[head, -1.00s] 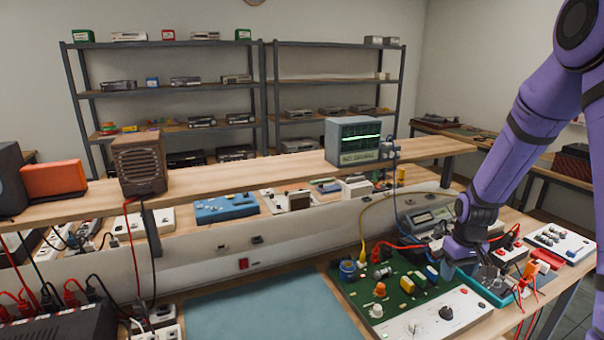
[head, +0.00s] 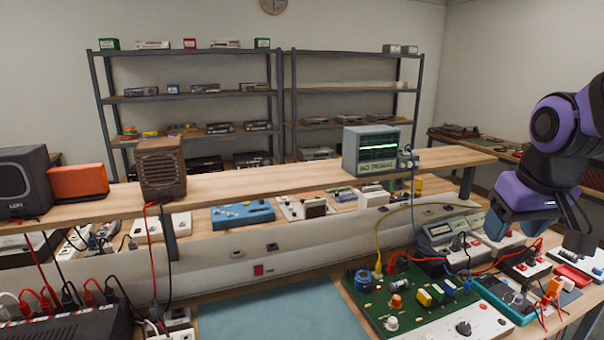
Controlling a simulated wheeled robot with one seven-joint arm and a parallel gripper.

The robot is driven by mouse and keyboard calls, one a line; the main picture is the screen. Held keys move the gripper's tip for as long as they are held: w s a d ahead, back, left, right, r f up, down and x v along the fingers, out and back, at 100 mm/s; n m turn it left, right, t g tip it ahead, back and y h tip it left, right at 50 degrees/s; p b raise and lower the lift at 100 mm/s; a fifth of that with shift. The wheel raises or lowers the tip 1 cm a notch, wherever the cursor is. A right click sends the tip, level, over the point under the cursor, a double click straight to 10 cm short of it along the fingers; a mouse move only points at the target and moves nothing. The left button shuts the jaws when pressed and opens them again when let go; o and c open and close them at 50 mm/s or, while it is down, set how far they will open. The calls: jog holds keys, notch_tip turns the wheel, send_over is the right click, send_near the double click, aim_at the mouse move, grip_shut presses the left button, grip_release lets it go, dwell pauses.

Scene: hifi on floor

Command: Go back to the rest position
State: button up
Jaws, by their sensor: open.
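My purple arm is folded up at the right edge of the head view. My gripper (head: 578,238) is at its lower end, dark and partly lost against the background, raised above the right end of the workbench. It is open, and I see nothing held in it. The green circuit board (head: 408,308) with coloured parts lies on the bench to its lower left. The teal tray (head: 510,305) lies below it, with small items inside.
A grey meter (head: 447,236) stands behind the board. Red and yellow cables run across the bench. The raised shelf (head: 270,194) carries an oscilloscope (head: 371,150), a brown speaker (head: 161,168) and an orange box (head: 78,181). The blue mat (head: 280,312) is bare.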

jog(key=s+a+r, duration=0.1)
jog(key=s+r, duration=0.1)
jog(key=s, duration=0.3)
jog(key=s+a+r+t, duration=0.1)
jog(key=s+r, duration=0.1)
jog(key=s, duration=0.4)
jog(key=shift+s+a+r+t+y, duration=0.15)
jog(key=shift+s+a+t+y, duration=0.15)
jog(key=shift+a, duration=0.1)
jog(key=shift+w, duration=0.1)
dwell(4.1)
